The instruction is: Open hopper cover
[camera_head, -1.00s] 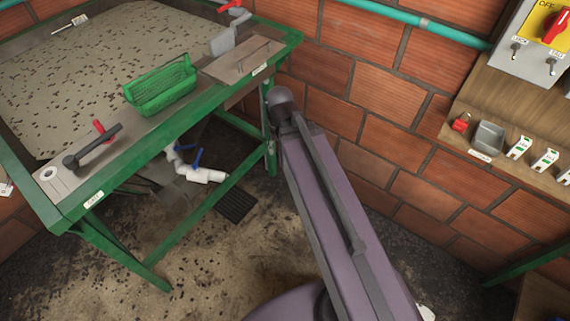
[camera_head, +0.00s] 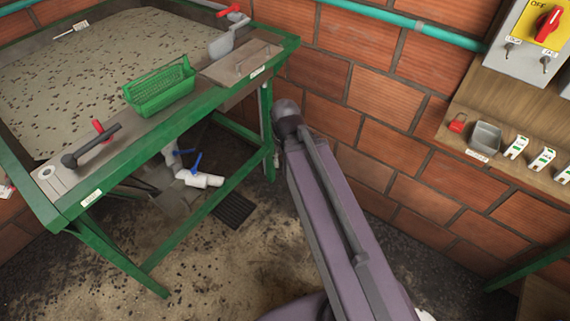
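A flat grey metal plate with a thin bar handle (camera_head: 240,62) lies at the right end of the green table's near ledge, with a small label at its front edge. It looks like a closed cover, but I cannot tell for sure that it is the hopper cover. A second grey plate with a thick black handle (camera_head: 90,147) is at the ledge's left end. My gripper is not in view. A purple link of my arm stands in the middle foreground, apart from the plate.
The green table (camera_head: 185,109) holds a gritty bed with dark specks. White pipes (camera_head: 200,180) sit below. A brick wall and a switch panel (camera_head: 528,45) above a wooden shelf are right.

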